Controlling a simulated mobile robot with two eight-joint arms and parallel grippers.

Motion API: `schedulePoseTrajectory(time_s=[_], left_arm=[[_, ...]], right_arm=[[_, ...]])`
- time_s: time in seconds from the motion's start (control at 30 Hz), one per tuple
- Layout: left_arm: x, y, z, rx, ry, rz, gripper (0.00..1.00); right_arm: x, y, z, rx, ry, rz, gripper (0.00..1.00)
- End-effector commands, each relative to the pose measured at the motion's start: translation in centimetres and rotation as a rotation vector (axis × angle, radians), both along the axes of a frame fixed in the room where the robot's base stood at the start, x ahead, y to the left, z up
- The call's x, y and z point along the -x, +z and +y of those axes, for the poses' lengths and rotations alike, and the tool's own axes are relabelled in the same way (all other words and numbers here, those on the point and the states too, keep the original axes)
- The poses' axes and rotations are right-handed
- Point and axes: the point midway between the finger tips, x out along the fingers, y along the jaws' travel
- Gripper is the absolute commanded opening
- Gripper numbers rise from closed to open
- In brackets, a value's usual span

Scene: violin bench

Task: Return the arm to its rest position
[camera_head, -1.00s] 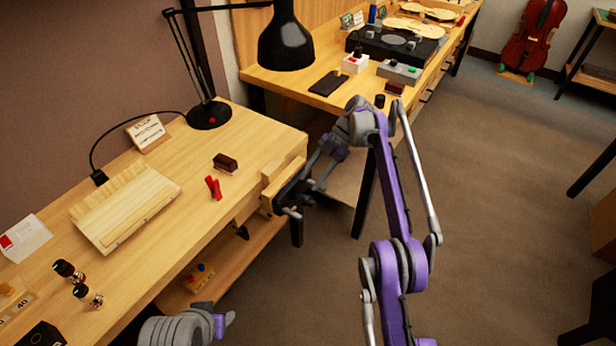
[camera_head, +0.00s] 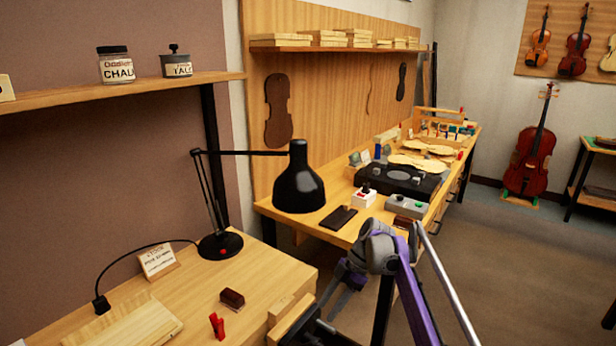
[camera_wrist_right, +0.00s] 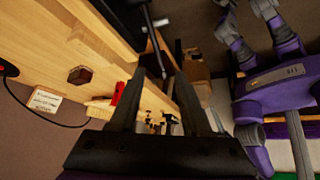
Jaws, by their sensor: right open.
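My right arm rises from the lower right in the head view, its purple links bent at a grey joint. My right gripper (camera_head: 312,332) is dark and partly cut off at the bottom edge, close to the wooden block at the bench's front edge. In the right wrist view, its two dark fingers (camera_wrist_right: 162,78) stand apart with nothing held between them. My left gripper is not seen in the current views.
The near workbench (camera_head: 255,275) carries a dark red-brown block (camera_head: 232,298), a red clip (camera_head: 217,325), a black lamp (camera_head: 298,185) and a card (camera_head: 158,260). The wooden block (camera_head: 290,318) juts from its edge. Floor is open at right.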

Motion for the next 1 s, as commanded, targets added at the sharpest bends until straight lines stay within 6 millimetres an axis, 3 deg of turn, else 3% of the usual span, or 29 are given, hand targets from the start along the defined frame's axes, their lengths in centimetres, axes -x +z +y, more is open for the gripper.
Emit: schedulePoseTrajectory(time_s=[0.03,0.2,0.37,0.5,0.77,1.0], left_arm=[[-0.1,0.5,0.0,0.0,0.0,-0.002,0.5],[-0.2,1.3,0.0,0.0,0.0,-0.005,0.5],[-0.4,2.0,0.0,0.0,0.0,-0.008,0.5],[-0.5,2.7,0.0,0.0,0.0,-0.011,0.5],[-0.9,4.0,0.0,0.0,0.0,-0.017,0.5],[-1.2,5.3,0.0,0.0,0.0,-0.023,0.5]], right_arm=[[0.7,1.7,-0.4,0.042,-0.075,0.013,0.47],[3.4,5.0,-2.1,0.175,-0.368,0.054,0.47],[7.3,7.2,-3.7,0.268,-0.649,0.077,0.47],[11.7,8.2,-5.3,0.32,-0.897,0.085,0.47],[21.0,7.5,-8.0,0.335,-1.358,0.084,0.47],[29.6,4.0,-10.4,0.25,-1.751,0.078,0.47]])
